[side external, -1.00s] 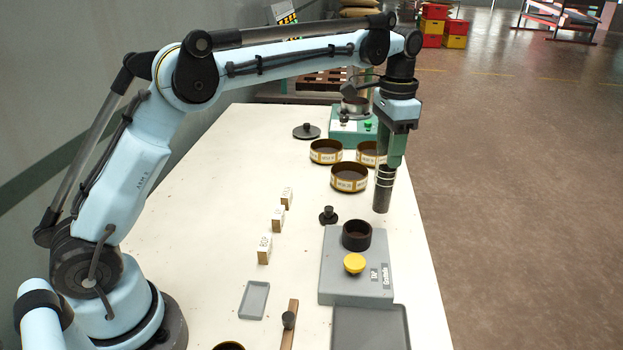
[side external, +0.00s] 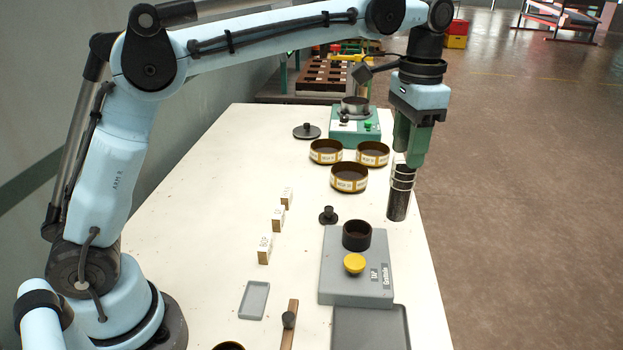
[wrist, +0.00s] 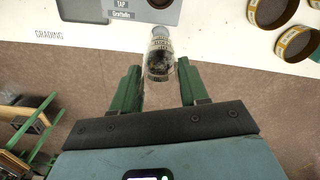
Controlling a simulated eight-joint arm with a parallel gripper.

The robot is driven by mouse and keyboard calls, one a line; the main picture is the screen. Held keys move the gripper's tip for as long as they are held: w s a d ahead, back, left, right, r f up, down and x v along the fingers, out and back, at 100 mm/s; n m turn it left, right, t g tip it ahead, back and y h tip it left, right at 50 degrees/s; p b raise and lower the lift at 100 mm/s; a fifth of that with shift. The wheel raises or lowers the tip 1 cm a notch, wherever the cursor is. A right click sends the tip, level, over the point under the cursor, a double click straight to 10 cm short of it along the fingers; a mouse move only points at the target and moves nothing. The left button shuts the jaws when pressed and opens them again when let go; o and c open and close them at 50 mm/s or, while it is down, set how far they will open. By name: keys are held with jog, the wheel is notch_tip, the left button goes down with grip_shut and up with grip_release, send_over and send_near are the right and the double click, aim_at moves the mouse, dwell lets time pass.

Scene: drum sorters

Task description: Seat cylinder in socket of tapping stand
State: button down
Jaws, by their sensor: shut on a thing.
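The cylinder (side external: 398,205) is clear with dark contents in its lower part and light bands near the top. My gripper (side external: 405,158) is shut on its upper part and holds it nearly upright above the table's right edge. The grey tapping stand (side external: 340,285) has a dark round socket (side external: 357,240), which looks empty, and a yellow button (side external: 354,263). The cylinder is apart from the socket, up and to its right in the side view. In the wrist view the cylinder (wrist: 160,62) sits between the green fingers, with the stand (wrist: 90,10) at the top edge.
Three round sieves (side external: 349,178) and a green machine (side external: 352,137) stand farther back. A small black knobbed piece (side external: 328,215) is left of the stand's far end. Small labelled blocks (side external: 278,219) stand farther left. A grey tray (side external: 370,330) lies in front.

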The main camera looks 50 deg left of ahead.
jog(key=s+a+r+n, duration=0.2)
jog(key=s+a+r, duration=0.55)
jog(key=a, duration=0.35)
jog(key=s+f+n, duration=0.3)
jog(key=s+f, duration=0.3)
jog(key=f, duration=0.6)
jog(key=w+d+r+n, duration=0.1)
jog(key=w+d+r, duration=0.5)
jog(key=w+r, duration=0.2)
jog(key=shift+d+r, duration=0.35)
jog(key=shift+r, duration=0.25)
jog(key=shift+f, duration=0.1)
jog(key=shift+f, duration=4.85)
jog(key=shift+c, duration=2.4)
grip_release()
